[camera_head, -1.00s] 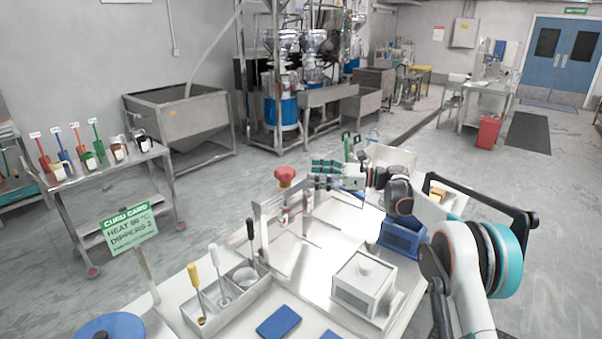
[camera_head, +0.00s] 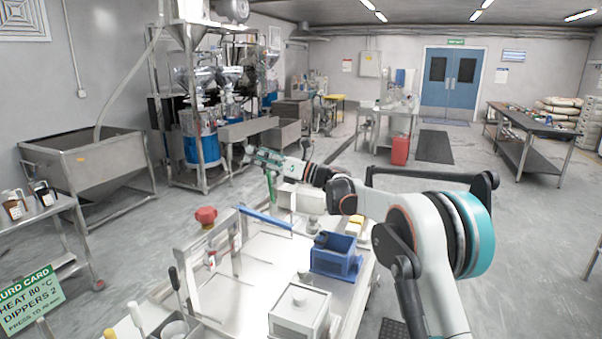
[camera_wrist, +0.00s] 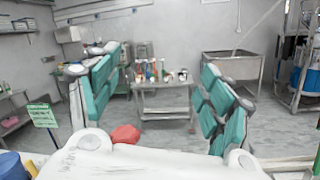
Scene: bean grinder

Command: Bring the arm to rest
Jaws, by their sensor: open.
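My gripper (camera_head: 262,160) is at the end of my arm, which reaches out from the right over the far end of the white worktable (camera_head: 252,262). In the wrist view my gripper (camera_wrist: 160,105) shows its two green-padded fingers spread wide apart. Nothing is between them, only the room beyond. In the head view the gripper is small, and it is raised above the table, apart from the things on it.
On the worktable are a red knob (camera_head: 206,215) on a metal frame, a blue box (camera_head: 335,258) and a white lidded box (camera_head: 299,311). A green card (camera_head: 27,292) stands at left.

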